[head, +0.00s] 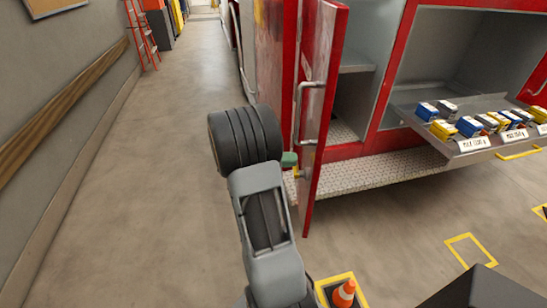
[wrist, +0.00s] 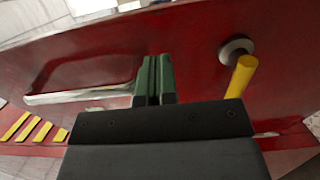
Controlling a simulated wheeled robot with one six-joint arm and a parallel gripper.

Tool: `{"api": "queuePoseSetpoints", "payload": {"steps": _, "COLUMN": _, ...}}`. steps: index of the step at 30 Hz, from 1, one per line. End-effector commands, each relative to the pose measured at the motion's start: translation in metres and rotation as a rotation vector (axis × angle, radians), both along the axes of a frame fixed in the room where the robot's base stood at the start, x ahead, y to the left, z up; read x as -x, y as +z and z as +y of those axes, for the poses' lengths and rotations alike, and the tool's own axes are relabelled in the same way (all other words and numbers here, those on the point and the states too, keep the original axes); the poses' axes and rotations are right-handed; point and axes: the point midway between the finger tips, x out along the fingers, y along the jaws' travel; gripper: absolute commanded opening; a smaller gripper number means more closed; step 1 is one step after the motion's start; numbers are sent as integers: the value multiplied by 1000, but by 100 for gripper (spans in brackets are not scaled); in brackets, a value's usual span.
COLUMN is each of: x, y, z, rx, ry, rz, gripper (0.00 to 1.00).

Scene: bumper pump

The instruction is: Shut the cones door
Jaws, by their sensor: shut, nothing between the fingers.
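A tall red door (head: 325,110) stands swung open, edge-on to the head view, beside an open grey compartment (head: 355,90) in the red truck. A silver bar handle (head: 299,115) is on its left face. My gripper (head: 289,159) is left of the door's lower part, its green fingertips close to that face. In the wrist view, the fingers (wrist: 153,80) are together and empty before a red panel (wrist: 195,65); contact cannot be told. That panel carries a yellow bar (wrist: 241,77) on a round grey mount. No door label is readable.
A pulled-out tray (head: 480,145) with several small boxes sticks out at right. A tread-plate step (head: 385,177) runs below the compartments. An orange cone (head: 345,292) stands on the floor near my base. The aisle (head: 150,180) at left is clear, bounded by a grey wall (head: 60,120).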

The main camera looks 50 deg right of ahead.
Motion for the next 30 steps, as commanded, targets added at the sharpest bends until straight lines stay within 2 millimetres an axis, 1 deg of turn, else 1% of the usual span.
{"api": "queuePoseSetpoints", "payload": {"steps": 1, "x": 7, "y": 2, "z": -5, "rx": -2, "ry": -4, "rz": 1, "gripper": 0}}
{"api": "queuePoseSetpoints", "payload": {"steps": 6, "x": 22, "y": 1, "z": -18, "rx": -1, "ry": -3, "rz": 1, "gripper": 0}}
{"api": "queuePoseSetpoints", "payload": {"steps": 12, "x": 30, "y": 0, "z": -26, "rx": -1, "ry": -1, "rz": 0, "gripper": 0}}
{"api": "queuePoseSetpoints", "payload": {"steps": 25, "x": 32, "y": 0, "z": -28, "rx": -1, "ry": 1, "rz": -1, "gripper": 0}}
{"api": "queuePoseSetpoints", "payload": {"steps": 30, "x": 26, "y": -1, "z": -31, "rx": 0, "ry": 38, "rz": -4, "gripper": 0}}
